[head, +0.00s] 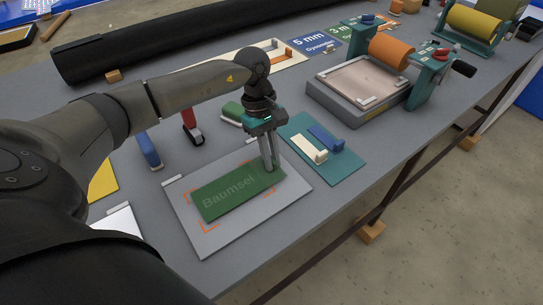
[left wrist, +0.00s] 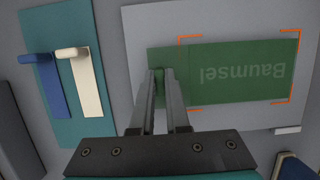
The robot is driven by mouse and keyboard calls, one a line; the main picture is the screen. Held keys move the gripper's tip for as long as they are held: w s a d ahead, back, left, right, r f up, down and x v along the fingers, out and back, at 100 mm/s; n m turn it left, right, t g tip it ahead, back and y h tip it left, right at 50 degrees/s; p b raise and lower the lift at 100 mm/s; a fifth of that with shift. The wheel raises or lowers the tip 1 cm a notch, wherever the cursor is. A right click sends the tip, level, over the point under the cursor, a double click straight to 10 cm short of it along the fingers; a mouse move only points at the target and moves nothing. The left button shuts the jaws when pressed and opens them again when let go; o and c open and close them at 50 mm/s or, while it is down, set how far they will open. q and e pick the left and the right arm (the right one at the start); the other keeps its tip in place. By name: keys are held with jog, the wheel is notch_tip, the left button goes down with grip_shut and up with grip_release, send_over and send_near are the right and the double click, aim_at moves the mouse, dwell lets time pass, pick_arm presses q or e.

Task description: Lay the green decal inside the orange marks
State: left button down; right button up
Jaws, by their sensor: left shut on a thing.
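The green decal (head: 235,193) with the word "Baumsel" is over a light grey panel (head: 240,232) with orange corner marks (head: 208,227). My left gripper (head: 269,168) points down and is shut on the decal's right end. In the left wrist view the fingertips (left wrist: 168,72) pinch the decal (left wrist: 235,75) near its left end. That end reaches past the orange marks (left wrist: 296,36) on the gripper side; the far end is close to the marks there. I cannot tell whether the decal touches the panel. My right gripper is not in view.
A teal mat (head: 345,165) with a cream and a blue tool lies right of the panel. A blue tool (head: 149,150) and a red-and-black tool (head: 192,128) are behind it. A press with an orange roller (head: 390,52) stands farther back. The table's front edge is close by.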

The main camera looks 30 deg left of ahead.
pick_arm(q)
jog(key=shift+b, duration=0.45)
dwell(0.9)
jog(key=shift+f+b, duration=0.3)
jog(key=shift+b, duration=0.05)
jog(key=c, duration=0.8)
grip_release()
jog(key=shift+c, duration=0.2)
jog(key=v, duration=1.5)
jog(key=shift+p, duration=0.3)
jog(key=shift+s+r, duration=0.1)
